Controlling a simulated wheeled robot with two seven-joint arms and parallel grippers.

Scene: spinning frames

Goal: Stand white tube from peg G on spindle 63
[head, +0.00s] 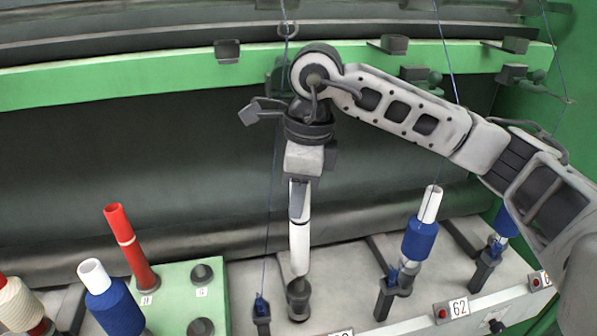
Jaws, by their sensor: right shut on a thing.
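My right gripper (299,212) points down and is shut on the white tube (299,248), around its upper part. The tube is upright and bare. Its lower end is right over a dark spindle (298,299) on the machine's rail; I cannot tell whether they touch. The number plate by this spindle is cut off at the bottom edge, so I cannot read it. The green peg board (177,290) at lower left has a bare dark peg (202,274) and another below it; their letters are too small to read. My left gripper is not in view.
A blue-wound bobbin (113,304) and a cream one (18,304) stand at lower left. A blue bobbin (420,238) stands on the spindle by plate 62 (459,307). A thin blue yarn (269,215) hangs close left of the tube.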

